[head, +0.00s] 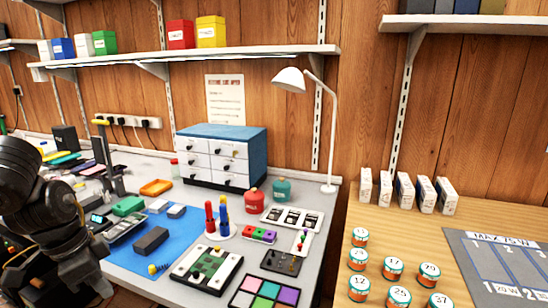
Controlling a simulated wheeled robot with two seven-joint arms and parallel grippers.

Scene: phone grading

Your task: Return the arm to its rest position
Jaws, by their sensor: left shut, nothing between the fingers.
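My left arm, black and jointed, comes in at the left edge. Its gripper (92,286) hangs at the lower left, in front of the near edge of the grey workbench (325,212). The gripper is shut and holds nothing. The arm hides part of the bench's left side. My right gripper is not in view.
On the bench are a blue mat (185,243), a blue-topped drawer cabinet (222,155), a white lamp (331,130) and a circuit-board tray (207,268). At right, a wooden table (400,215) holds several numbered jars, white boxes (400,190) and a grey mat (500,262).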

